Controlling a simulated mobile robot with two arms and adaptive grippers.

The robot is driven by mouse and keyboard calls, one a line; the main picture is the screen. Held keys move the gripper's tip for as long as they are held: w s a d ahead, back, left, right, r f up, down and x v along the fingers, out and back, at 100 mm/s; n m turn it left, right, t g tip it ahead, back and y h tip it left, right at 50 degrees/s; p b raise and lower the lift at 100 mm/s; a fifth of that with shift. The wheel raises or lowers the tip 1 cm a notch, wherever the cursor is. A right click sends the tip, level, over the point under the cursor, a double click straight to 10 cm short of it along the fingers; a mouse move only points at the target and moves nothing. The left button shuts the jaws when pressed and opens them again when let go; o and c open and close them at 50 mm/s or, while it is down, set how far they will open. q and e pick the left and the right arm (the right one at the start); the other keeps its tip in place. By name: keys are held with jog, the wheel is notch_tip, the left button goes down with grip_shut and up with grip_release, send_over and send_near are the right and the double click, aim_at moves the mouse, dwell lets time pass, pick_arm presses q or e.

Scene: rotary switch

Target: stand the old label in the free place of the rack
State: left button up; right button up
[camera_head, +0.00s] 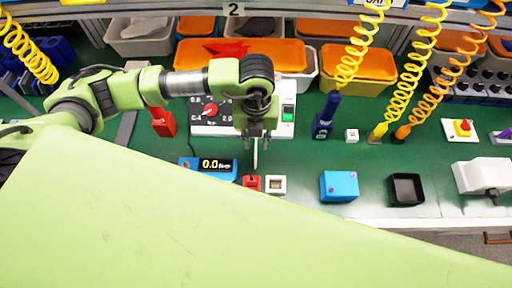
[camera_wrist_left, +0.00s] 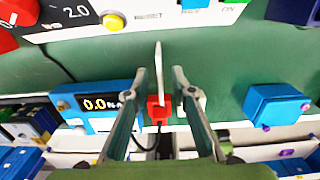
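A thin white upright piece, which looks like the label (camera_wrist_left: 158,66), stands between the spread fingers of my left gripper (camera_wrist_left: 160,80). Gaps show on both sides of it. In the head view the left gripper (camera_head: 257,148) points down above a small red block (camera_head: 252,183) and a white block (camera_head: 276,184). The red block (camera_wrist_left: 158,110) shows right below the label in the wrist view; I cannot tell whether the label's foot sits in it. I cannot tell surely which part is the rack. My right gripper is not in view.
A white switch box (camera_head: 210,110) with a red knob stands behind the gripper. A blue display (camera_head: 208,166) reading 0.0 is at left. A blue box (camera_head: 339,186) and black tray (camera_head: 406,189) stand right. My green arm link covers the front.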

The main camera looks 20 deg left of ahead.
pick_arm(q)
jog(key=shift+f, duration=1.25)
grip_shut()
jog(key=shift+r, duration=0.15)
